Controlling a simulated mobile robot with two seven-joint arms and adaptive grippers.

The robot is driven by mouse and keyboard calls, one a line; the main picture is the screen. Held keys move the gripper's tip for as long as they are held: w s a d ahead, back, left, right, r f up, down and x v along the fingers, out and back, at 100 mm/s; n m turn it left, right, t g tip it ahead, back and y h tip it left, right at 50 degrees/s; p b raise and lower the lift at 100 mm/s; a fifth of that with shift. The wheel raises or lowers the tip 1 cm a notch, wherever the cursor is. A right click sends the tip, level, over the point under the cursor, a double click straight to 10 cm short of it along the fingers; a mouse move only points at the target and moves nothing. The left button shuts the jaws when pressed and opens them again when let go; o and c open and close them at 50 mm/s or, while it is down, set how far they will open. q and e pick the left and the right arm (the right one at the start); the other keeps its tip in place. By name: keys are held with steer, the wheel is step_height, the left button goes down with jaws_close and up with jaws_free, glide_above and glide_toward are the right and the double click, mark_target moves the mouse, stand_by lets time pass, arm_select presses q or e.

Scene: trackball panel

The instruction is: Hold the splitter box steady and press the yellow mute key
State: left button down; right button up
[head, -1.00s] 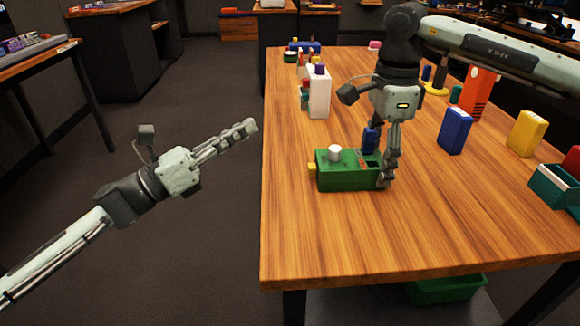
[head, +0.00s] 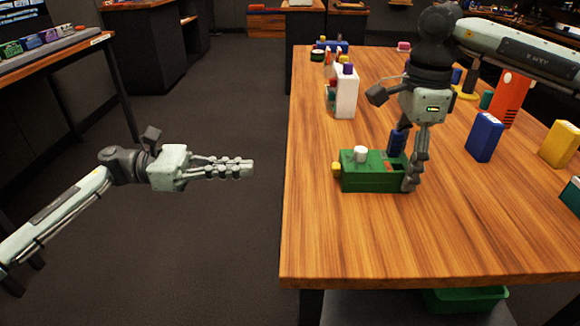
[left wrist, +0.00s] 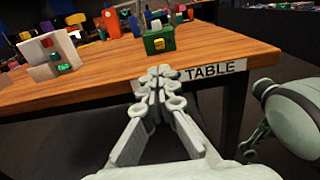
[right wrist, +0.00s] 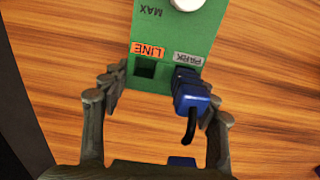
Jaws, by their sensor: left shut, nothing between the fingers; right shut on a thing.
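The splitter box (head: 372,178) is a green box with a white knob on top, standing on the table. The yellow mute key (head: 336,169) sticks out of its left end; in the left wrist view the key (left wrist: 159,44) faces me. My right gripper (head: 411,180) is shut on the box's right end, with a finger on each side (right wrist: 160,96). A blue plug (right wrist: 190,92) sits in the PARK socket; the LINE socket (right wrist: 145,67) is empty. My left gripper (head: 248,168) is shut and empty, left of the table edge, pointing towards the key and well apart from it.
The wooden table (head: 380,245) is bare in front of the box. A white bottle-like block (head: 346,95) stands behind it; a blue block (head: 485,137) and a yellow block (head: 560,145) stand to the right. Open floor lies left of the table.

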mark_target(332, 171)
arm_select(q)
steer(key=d, duration=1.3)
steer(key=shift+d, duration=0.35)
steer(key=shift+d, duration=0.95)
arm_select(e)
steer(key=shift+a, duration=0.1)
arm_select(q)
steer(key=shift+s+d, duration=0.1)
arm_select(e)
steer(key=shift+a, duration=0.1)
steer(key=shift+d, duration=0.2)
arm_select(q)
steer(key=a, duration=1.4)
steer(key=shift+a, duration=0.2)
